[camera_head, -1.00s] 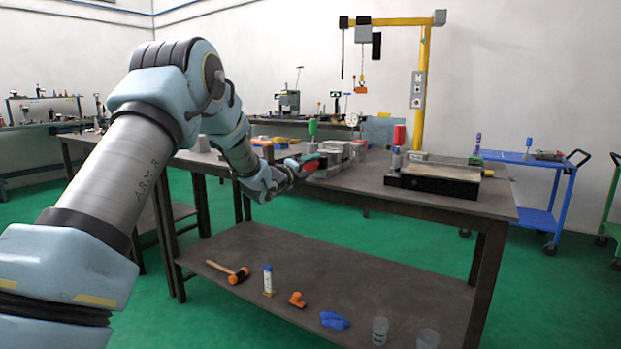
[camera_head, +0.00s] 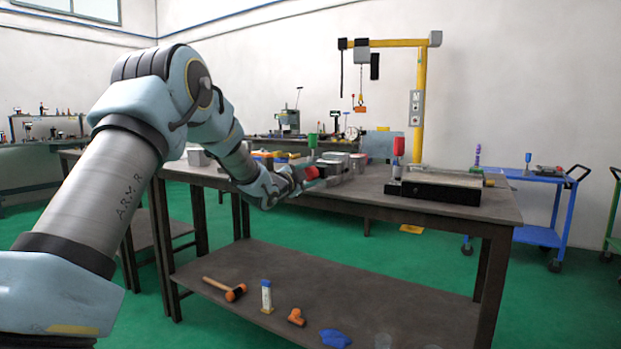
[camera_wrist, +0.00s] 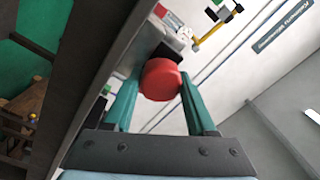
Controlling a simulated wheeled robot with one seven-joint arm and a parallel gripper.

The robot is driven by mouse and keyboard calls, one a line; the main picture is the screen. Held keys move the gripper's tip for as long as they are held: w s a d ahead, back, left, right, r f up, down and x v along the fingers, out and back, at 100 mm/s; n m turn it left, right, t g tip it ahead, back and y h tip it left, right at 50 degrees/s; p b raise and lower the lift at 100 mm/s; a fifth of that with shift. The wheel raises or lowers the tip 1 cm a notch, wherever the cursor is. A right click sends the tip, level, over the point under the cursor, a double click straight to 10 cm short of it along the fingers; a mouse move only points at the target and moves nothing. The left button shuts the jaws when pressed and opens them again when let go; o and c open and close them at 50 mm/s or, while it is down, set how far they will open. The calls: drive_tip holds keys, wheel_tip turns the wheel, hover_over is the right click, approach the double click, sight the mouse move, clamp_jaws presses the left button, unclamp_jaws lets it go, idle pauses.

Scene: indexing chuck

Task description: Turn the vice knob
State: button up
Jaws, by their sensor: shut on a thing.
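A red round knob (camera_wrist: 161,79) sits between the two green fingers of my gripper (camera_wrist: 155,92) in the wrist view, and the fingers are shut on it. In the head view the red knob (camera_head: 311,172) shows at the tip of my gripper (camera_head: 299,175), at the front edge of the workbench. The grey vice body (camera_head: 342,163) lies just beyond the knob, partly hidden by my gripper and wrist. In the wrist view, grey metal (camera_wrist: 150,50) shows behind the knob.
The dark workbench (camera_head: 352,188) carries a black and grey fixture (camera_head: 436,186) with a red-handled tool (camera_head: 398,150) on the right. A green-handled tool (camera_head: 312,142) stands near the vice. A yellow hoist (camera_head: 421,95) rises behind. Several tools lie on the lower shelf (camera_head: 225,262).

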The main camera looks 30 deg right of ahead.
drive_tip(key=n, duration=0.4)
drive_tip(key=shift+w+r+n, duration=0.1)
drive_tip(key=shift+r+n, duration=0.05)
drive_tip(key=shift+n, duration=0.25)
drive_tip(key=n+p, duration=0.1)
drive_tip(key=n, duration=0.4)
drive_tip(key=shift+a+n+p, duration=0.1)
drive_tip(key=shift+n+p, duration=0.2)
drive_tip(key=n+p, duration=0.1)
drive_tip(key=n, duration=0.4)
drive_tip(key=shift+w+n+y+p, duration=0.15)
drive_tip(key=shift+n+y+p, duration=0.15)
drive_tip(key=shift+p, duration=0.1)
drive_tip(key=n+p, duration=0.1)
drive_tip(key=n, duration=0.3)
drive_tip(key=shift+a+p, duration=0.1)
drive_tip(key=shift+p, duration=0.2)
drive_tip(key=n+p, duration=0.1)
drive_tip(key=n, duration=0.4)
drive_tip(key=shift+w, duration=0.1)
drive_tip(key=n, duration=0.4)
drive_tip(key=shift+f, duration=0.35)
drive_tip(key=n+b, duration=0.2)
drive_tip(key=n, duration=0.3)
drive_tip(key=shift+f, duration=0.15)
drive_tip(key=n+b, duration=0.1)
drive_tip(key=n, duration=0.4)
drive_tip(key=shift+g+b, duration=0.35)
drive_tip(key=shift+g, duration=0.05)
drive_tip(key=shift+s, duration=0.2)
